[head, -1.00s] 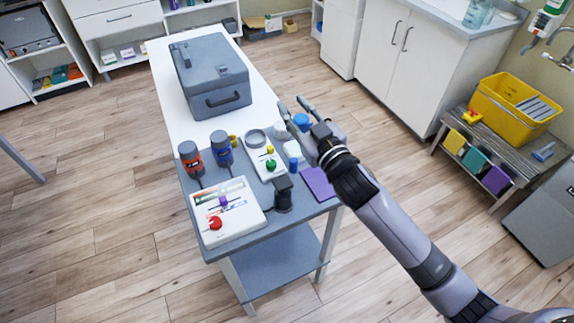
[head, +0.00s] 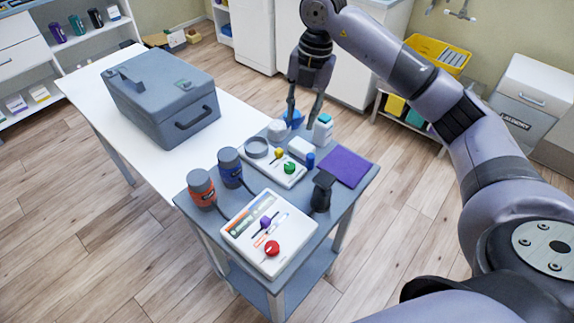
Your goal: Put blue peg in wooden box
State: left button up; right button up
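My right gripper (head: 302,119) points down over the far right corner of the grey cart top (head: 340,197). Its two fingers are apart and nothing is clearly held. A small blue object (head: 293,118) shows between and behind the fingers; I cannot tell whether it is a peg or a lid. A short upright blue cylinder (head: 310,160), which may be the blue peg, stands in front of the gripper, beside a white block. I cannot make out a wooden box for certain; small brown boxes (head: 157,40) lie on the floor at the back. My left gripper is out of view.
Two white panels with coloured knobs (head: 238,232), an orange-banded bottle (head: 201,188), a blue-banded bottle (head: 230,168), a black holder (head: 322,191) and a purple pad (head: 346,168) crowd the cart. A large grey case (head: 165,100) stands on the white table (head: 95,85).

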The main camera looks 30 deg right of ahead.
jog(key=shift+m+h, duration=0.6)
jog(key=shift+h, duration=0.1)
jog(key=d+f, duration=0.1)
jog(key=f, duration=0.1)
jog(key=d+f+p, duration=0.1)
jog(key=d+f, duration=0.1)
jog(key=f, duration=0.1)
jog(key=shift+s+d+f, duration=0.3)
jog(key=shift+s+f, duration=0.05)
jog(key=p, duration=0.1)
send_over(311, 155)
notch_tip(311, 155, down, 4)
jog(key=shift+f, duration=0.75)
notch_tip(311, 155, down, 4)
jog(key=shift+f+p, duration=0.15)
jog(key=shift+p, duration=1)
jog(key=shift+f, duration=0.5)
jog(key=c, duration=0.7)
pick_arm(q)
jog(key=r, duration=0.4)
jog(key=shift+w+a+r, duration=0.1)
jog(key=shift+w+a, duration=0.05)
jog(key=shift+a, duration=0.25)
